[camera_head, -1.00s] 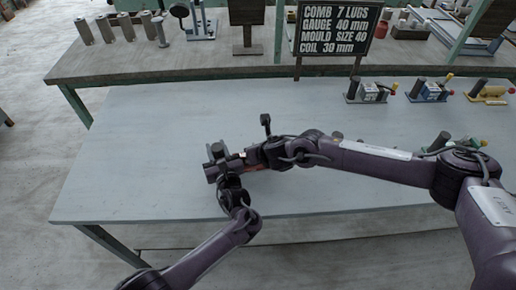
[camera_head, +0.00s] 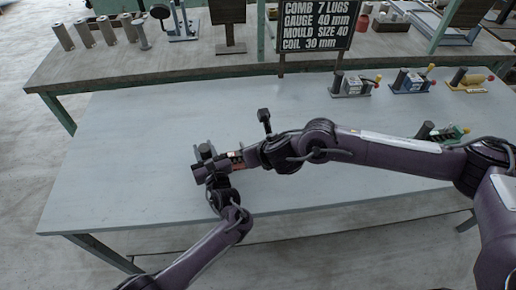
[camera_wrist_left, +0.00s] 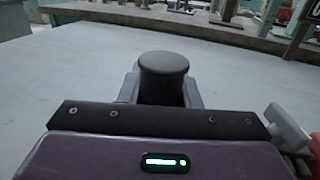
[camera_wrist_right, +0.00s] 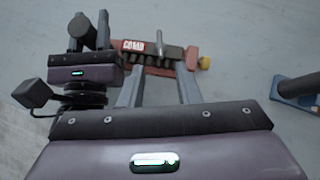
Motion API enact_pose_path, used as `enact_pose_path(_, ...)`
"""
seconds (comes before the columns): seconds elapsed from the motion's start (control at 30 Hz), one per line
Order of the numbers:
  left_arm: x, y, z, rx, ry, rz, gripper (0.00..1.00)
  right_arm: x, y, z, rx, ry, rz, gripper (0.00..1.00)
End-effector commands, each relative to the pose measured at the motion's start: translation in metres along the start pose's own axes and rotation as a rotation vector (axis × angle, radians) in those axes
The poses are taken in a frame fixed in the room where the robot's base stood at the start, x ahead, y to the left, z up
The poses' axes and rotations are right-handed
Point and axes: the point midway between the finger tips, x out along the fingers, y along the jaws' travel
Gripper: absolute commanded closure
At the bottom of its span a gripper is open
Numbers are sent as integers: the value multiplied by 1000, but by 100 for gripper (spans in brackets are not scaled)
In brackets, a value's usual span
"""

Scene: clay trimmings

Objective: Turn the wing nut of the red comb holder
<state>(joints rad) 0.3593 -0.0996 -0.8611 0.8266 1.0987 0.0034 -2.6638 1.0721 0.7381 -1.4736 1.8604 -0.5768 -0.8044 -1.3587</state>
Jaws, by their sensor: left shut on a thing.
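The red comb holder (camera_wrist_right: 188,77) lies on the grey table, with a white-lettered red label, a dark toothed row and a yellow knob (camera_wrist_right: 203,63) at one end. Its dark upright cylinder (camera_wrist_left: 163,75) stands between the fingers of my left gripper (camera_head: 206,156), which is shut on it. A grey upright piece (camera_wrist_right: 160,42), possibly the wing nut, rises from the toothed row. In the head view the grippers hide most of the holder (camera_head: 237,161).
More holders stand to the right: grey-white (camera_head: 352,85), blue (camera_head: 410,82), yellow (camera_head: 467,82), and a green one (camera_head: 440,133) near my right arm. A lettered sign (camera_head: 315,25) stands at the back. The table's left part (camera_head: 120,165) is clear.

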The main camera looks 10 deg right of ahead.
Motion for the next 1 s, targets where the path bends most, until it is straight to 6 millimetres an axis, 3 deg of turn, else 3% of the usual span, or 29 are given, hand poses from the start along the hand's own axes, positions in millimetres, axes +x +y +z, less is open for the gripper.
enact_pose_path(0.2,0,0,0,0,-1,0,100,-23,0,0,1,1,0,70)
enact_pose_path(0.6,0,0,0,0,-1,0,100,-26,0,0,1,1,0,70)
enact_pose_path(0.63,0,0,0,0,-1,0,69,-26,0,0,1,1,0,70)
enact_pose_path(0.8,0,0,0,1,-1,0,46,-26,0,0,1,1,0,70)
enact_pose_path(1.0,0,0,0,1,-1,0,45,-26,0,0,1,1,0,70)
